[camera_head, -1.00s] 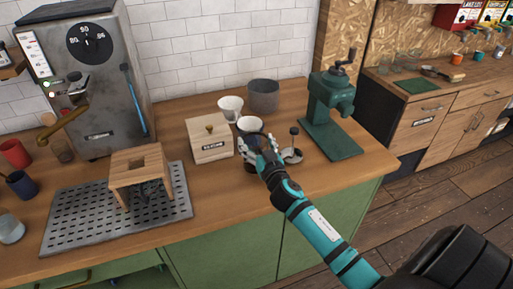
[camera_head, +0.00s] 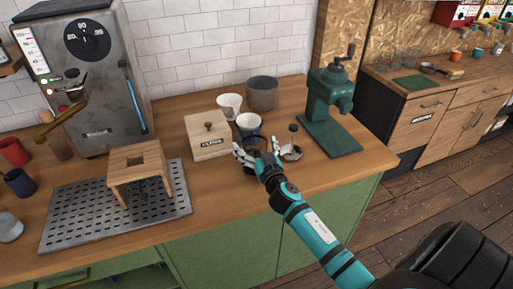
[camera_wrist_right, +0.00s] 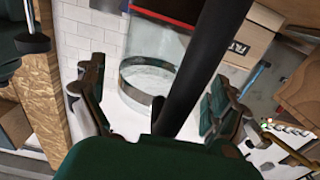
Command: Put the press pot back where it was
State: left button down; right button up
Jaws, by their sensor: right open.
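The press pot, a clear glass cylinder with a metal band (camera_wrist_right: 138,84), shows between the spread fingers in the right wrist view. A thick black bar, which looks like its handle, crosses in front of the glass. In the head view my right gripper (camera_head: 257,152) is open low over the counter, with its fingers on either side of the pot. The gripper and arm hide most of the pot there, and I cannot tell whether the fingers touch it. My left gripper is not in view.
A wooden box (camera_head: 207,147) stands left of the gripper. White cups (camera_head: 230,106) and a grey canister (camera_head: 262,93) stand behind. A small item with a dark knob (camera_head: 292,128) stands close on the right, before the green grinder (camera_head: 329,117). The front counter edge is clear.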

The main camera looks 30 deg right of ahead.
jog(key=shift+r, duration=0.15)
jog(key=b+v, duration=0.2)
jog(key=v, duration=1)
